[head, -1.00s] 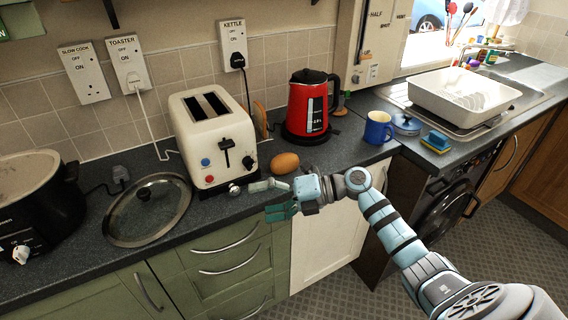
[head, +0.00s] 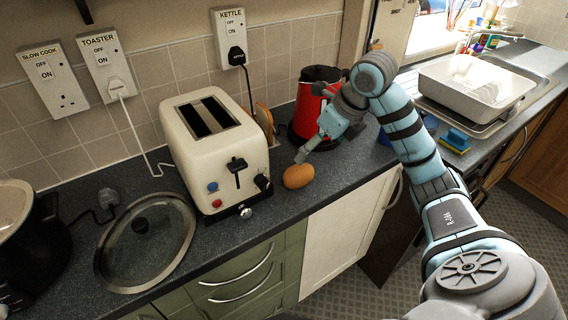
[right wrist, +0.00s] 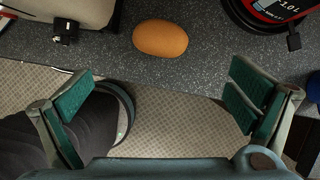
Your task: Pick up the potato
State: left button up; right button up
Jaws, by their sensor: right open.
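The potato (head: 298,176) is a smooth orange-brown oval lying on the dark countertop, just right of the white toaster. In the right wrist view the potato (right wrist: 160,38) lies at the top middle, beyond the fingertips and roughly centred between them. My right gripper (head: 306,152) is above and just behind the potato in the head view, pointing down toward the counter. In the right wrist view its two green-padded fingers (right wrist: 165,97) are wide apart with nothing between them. My left gripper is in neither view.
The white toaster (head: 212,145) stands close left of the potato. The red kettle (head: 309,92) stands behind my right gripper, partly hidden by it. A glass lid (head: 146,240) lies further left. The counter's front edge is close in front of the potato.

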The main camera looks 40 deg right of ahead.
aim_at(302, 171)
jog(key=b+x, duration=0.1)
jog(key=x, duration=0.1)
jog(key=b+x, duration=0.4)
jog(key=shift+s+a+f, duration=0.15)
jog(key=shift+s+f, duration=0.1)
jog(key=shift+f, duration=0.25)
jog(key=x, duration=0.7)
jog(key=shift+w+f, duration=0.1)
jog(key=shift+w, duration=0.1)
jog(key=c, duration=1.4)
jog(key=shift+o, duration=0.2)
